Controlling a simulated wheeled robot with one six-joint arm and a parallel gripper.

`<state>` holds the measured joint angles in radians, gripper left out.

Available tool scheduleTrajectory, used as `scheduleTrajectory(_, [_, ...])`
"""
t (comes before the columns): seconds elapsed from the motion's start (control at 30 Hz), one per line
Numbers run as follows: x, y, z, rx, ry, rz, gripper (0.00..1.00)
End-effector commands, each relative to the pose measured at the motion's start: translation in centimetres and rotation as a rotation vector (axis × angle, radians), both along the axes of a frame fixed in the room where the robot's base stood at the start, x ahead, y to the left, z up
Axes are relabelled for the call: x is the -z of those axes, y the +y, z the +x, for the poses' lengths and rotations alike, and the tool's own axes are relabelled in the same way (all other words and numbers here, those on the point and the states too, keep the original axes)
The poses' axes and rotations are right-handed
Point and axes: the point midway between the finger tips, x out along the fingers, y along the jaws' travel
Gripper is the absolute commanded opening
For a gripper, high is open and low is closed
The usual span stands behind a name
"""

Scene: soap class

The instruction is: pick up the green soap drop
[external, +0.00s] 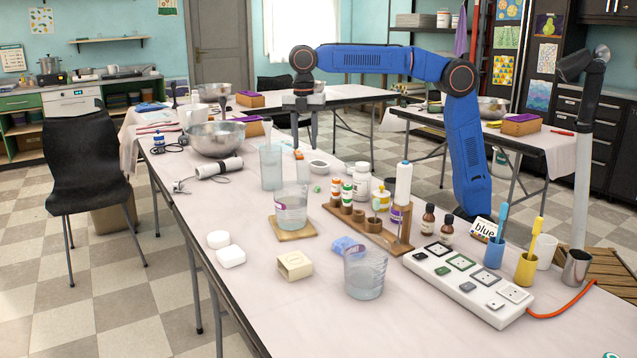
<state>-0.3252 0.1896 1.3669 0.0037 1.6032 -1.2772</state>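A small green piece (317,188), likely the green soap drop, lies on the long white-topped table, left of the small bottles with orange labels. It is too small to make out its exact shape. My gripper (304,146) hangs from my blue arm, pointing down, above the far part of the table. Its two fingers are apart, and nothing shows between them. The gripper is higher in the picture than the green piece and well apart from it.
A tall clear beaker (271,167) and a beaker of liquid (291,208) stand left of the green piece. Small bottles (336,190) in a wooden rack (372,232) stand close on its right. A white power strip (468,283) lies at the front right.

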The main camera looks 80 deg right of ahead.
Motion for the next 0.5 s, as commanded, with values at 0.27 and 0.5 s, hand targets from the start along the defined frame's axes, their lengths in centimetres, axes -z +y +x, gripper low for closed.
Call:
scheduleTrajectory(0.27, [0.2, -7.8, -1.2, 0.017, 0.006, 0.001, 0.37])
scheduleTrajectory(0.5, [2.2, -8.5, -1.4, 0.014, 0.01, 0.001, 0.37])
